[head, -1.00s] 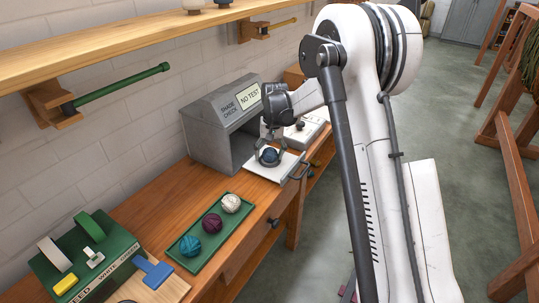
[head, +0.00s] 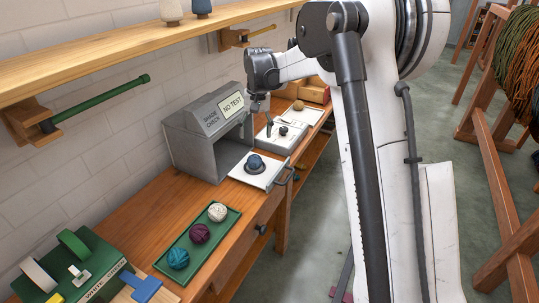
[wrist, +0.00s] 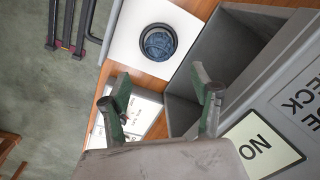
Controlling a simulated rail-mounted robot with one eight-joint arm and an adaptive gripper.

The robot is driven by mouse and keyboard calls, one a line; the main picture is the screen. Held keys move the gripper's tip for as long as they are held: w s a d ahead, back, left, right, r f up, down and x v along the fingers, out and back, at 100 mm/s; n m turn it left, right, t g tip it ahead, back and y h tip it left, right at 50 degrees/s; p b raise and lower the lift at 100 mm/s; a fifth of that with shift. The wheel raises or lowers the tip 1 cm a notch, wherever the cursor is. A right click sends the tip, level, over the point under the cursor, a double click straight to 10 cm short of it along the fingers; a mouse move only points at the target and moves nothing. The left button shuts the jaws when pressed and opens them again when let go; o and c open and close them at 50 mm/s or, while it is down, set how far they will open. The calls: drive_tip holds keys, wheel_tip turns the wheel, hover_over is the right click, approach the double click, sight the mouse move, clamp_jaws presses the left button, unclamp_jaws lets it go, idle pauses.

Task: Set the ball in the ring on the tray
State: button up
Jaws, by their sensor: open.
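A dark blue wool ball (head: 255,162) sits on the white pull-out tray (head: 244,177) in front of the grey shade check box (head: 208,128). In the wrist view the ball (wrist: 158,43) sits inside a dark ring (wrist: 144,31), which shows all around it. My gripper (head: 259,128) is above and behind the tray, apart from the ball. In the wrist view my gripper (wrist: 160,80) has its two fingers spread wide with nothing between them.
A green tray (head: 196,253) with teal, purple and cream balls lies on the wooden bench. A white device (head: 281,133) stands beyond the pull-out tray. A wooden shelf (head: 140,47) runs along the wall above. The box has an open front.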

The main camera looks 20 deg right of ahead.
drive_tip(key=s+r+t, duration=0.2)
drive_tip(key=s+r, duration=0.4)
drive_tip(key=s, duration=0.3)
drive_tip(key=s+r+t, duration=0.1)
drive_tip(key=s+r, duration=0.5)
drive_tip(key=s, duration=0.4)
drive_tip(key=s+f+n+t, duration=0.1)
drive_tip(key=s+f+t, duration=0.1)
drive_tip(key=s, duration=0.8)
drive_tip(key=s+f+n+t, duration=0.1)
drive_tip(key=s+f+t, duration=0.1)
drive_tip(key=s, duration=0.8)
drive_tip(key=shift+s+a+h, duration=0.35)
drive_tip(key=shift+a+h, duration=0.05)
drive_tip(key=shift+a, duration=0.05)
drive_tip(key=shift+f, duration=0.1)
drive_tip(key=shift+c, duration=0.5)
